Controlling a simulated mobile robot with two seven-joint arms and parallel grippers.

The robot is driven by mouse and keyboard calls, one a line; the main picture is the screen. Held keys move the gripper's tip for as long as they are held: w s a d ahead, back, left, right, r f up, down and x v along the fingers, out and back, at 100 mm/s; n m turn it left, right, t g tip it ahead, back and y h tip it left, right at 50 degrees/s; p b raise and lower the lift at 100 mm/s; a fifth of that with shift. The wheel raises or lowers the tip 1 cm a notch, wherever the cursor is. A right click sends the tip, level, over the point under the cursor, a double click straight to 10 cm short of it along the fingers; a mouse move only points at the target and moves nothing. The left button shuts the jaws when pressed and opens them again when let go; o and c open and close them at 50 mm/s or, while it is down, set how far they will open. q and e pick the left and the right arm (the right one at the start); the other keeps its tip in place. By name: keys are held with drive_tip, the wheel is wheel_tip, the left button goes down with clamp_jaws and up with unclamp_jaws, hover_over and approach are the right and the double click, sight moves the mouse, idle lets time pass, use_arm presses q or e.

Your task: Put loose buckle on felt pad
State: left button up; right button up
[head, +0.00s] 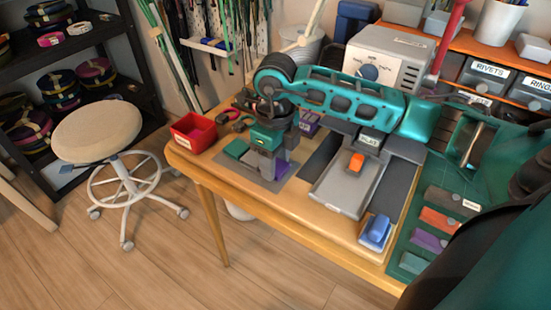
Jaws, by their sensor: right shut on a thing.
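My right gripper (268,174) points down over the left part of the table, above a grey felt pad (262,182). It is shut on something. The thing between its fingers is too small and covered to make out, so I cannot confirm that it is the loose buckle. A green piece (237,149) lies on the pad left of the gripper, and a purple piece (284,168) shows right beside the fingers. The wrist and gripper hide the middle of the pad. My left gripper is not in view.
A red bin (196,132) stands at the table's left corner. Right of the pad are a grey tray (343,192) with an orange block (356,162), a blue block (375,231) and a green mat (404,243) with several coloured blocks. A grey machine (390,58) stands behind. A stool (98,132) is left.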

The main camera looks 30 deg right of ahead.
drive_tip(key=o, duration=1)
drive_tip(key=shift+c, duration=0.2)
drive_tip(key=shift+r, duration=0.1)
wheel_tip(320, 180, up, 13)
drive_tip(key=p, duration=0.2)
